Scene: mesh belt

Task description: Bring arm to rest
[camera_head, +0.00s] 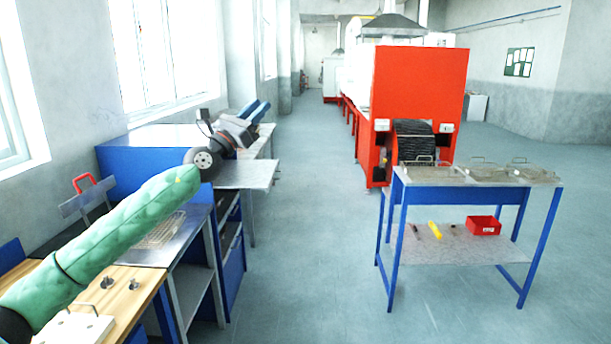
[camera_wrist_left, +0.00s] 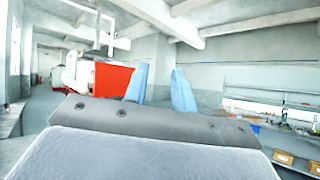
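My left arm (camera_head: 120,235) comes in from the lower left in a green padded sleeve. It reaches forward over the benches along the window wall. My left gripper (camera_head: 258,108) is a grey body with two blue fingers, raised and pointing away from me. In the left wrist view the two blue fingers of the gripper (camera_wrist_left: 160,88) stand apart with a clear gap and nothing between them. It touches nothing that I can see. My right arm and right gripper are not in view.
Blue workbenches (camera_head: 232,262) with metal and wooden tops line the left. A red oven (camera_head: 418,85) with a dark mesh belt (camera_head: 412,140) stands ahead. A blue-legged table (camera_head: 393,240) with mesh trays on top and a red bin (camera_head: 484,226) below is at right. The middle floor is clear.

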